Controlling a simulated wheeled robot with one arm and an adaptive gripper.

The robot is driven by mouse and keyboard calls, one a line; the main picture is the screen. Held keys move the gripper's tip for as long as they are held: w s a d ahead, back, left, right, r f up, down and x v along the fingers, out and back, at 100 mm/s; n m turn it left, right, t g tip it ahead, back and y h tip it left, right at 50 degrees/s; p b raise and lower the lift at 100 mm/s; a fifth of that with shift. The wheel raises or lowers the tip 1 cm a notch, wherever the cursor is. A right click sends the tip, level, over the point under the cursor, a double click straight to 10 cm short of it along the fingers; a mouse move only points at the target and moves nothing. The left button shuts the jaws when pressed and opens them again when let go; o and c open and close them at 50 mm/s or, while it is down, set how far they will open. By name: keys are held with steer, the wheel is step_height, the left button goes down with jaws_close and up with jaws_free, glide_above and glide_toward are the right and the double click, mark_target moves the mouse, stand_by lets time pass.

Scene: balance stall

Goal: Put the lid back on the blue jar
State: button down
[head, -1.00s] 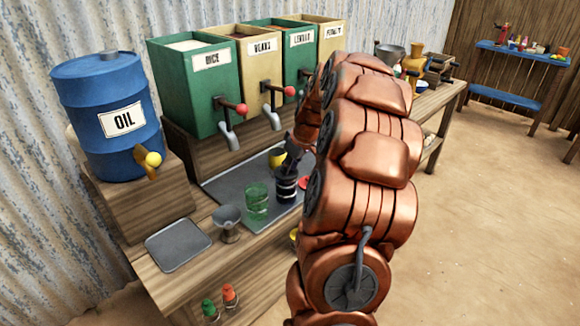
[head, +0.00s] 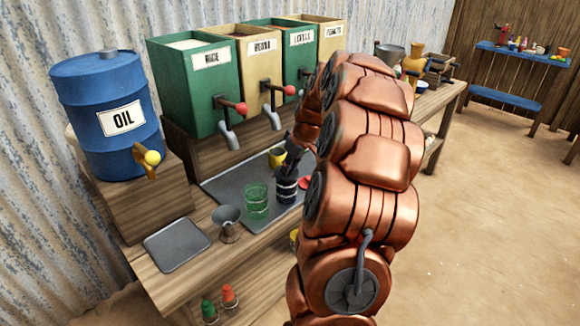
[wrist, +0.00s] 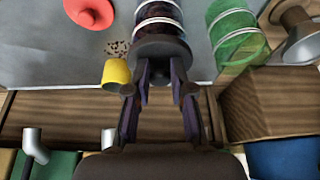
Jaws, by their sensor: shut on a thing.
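The blue jar (head: 286,190) is dark with white bands and stands upright on the grey tray; it also shows in the wrist view (wrist: 158,14). My gripper (wrist: 160,72) is shut on a dark grey round lid (wrist: 160,48), which is at the jar's mouth. The lid looks lined up with the jar. I cannot tell whether it is fully seated or slightly above the rim. In the head view my gripper (head: 291,158) is right above the jar, partly hidden by my arm.
A green glass jar (head: 256,201) stands close to the left of the blue jar. A yellow cup (head: 277,157) is behind it, and a red lid (wrist: 88,12) lies on the tray. A metal funnel-like cup (head: 227,222) and dispenser taps (head: 232,140) are nearby.

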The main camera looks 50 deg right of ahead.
steer(key=shift+c, duration=2.2)
jaws_free()
steer(key=shift+r, duration=3.45)
steer(key=shift+c, duration=0.4)
jaws_close()
steer(key=shift+f+b, duration=1.65)
steer(key=shift+f, duration=1.45)
